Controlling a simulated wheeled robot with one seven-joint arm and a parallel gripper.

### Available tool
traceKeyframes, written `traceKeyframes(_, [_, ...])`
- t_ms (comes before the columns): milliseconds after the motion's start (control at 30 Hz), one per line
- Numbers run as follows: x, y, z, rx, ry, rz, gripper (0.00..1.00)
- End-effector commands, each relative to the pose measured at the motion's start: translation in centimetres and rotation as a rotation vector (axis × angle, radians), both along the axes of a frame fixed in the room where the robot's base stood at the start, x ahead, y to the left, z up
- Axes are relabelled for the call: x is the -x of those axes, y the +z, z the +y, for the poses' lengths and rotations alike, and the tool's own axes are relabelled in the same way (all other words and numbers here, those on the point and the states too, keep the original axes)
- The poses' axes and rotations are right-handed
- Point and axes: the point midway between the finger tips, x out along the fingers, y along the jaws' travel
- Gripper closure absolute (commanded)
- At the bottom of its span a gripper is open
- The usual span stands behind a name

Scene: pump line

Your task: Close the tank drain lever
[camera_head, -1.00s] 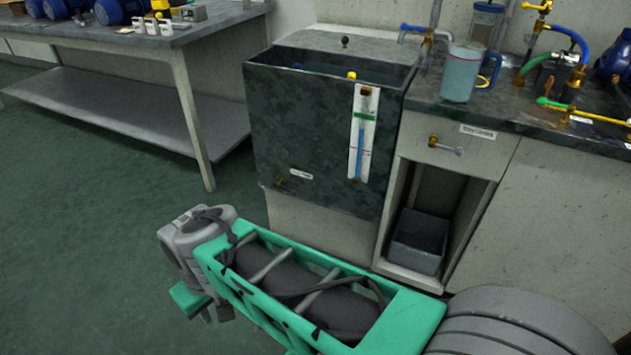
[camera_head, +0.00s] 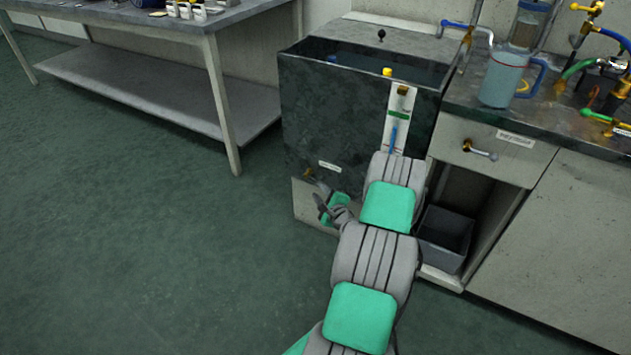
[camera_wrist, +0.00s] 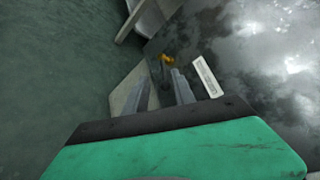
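The dark, stone-like tank (camera_head: 335,115) stands in the middle of the head view. Its small brass drain lever (camera_head: 309,174) is low on the tank's front, left of a white label (camera_head: 330,167). My gripper (camera_head: 324,207) is just below and in front of the lever, partly hidden by my arm. In the wrist view, two grey fingers of my gripper (camera_wrist: 164,88) stand apart with nothing held between them. The brass part of the drain lever (camera_wrist: 167,59) shows just beyond the fingertips. I cannot tell whether they touch it. The label (camera_wrist: 206,77) is right of them.
A counter (camera_head: 530,120) with a blue-handled pitcher (camera_head: 499,78) and pipes adjoins the tank on the right. A grey bin (camera_head: 445,238) sits in the opening below it. A workbench (camera_head: 215,30) stands at the back left. The floor on the left is clear.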

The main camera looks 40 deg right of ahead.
Motion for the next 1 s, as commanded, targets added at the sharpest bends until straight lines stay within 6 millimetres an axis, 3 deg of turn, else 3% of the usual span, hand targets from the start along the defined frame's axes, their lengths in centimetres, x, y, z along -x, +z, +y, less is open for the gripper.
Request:
traceKeyframes(133, [-0.1,-0.8,-1.4,-0.028,-0.045,-0.030,0.69])
traceKeyframes(500, [-5.9,-2.3,-3.2,-0.028,-0.041,-0.026,0.69])
traceKeyframes(800, [-6.5,-2.2,-3.5,-0.027,-0.042,-0.025,0.69])
traceKeyframes(1000, [-6.4,-2.2,-3.4,-0.027,-0.041,-0.024,0.84])
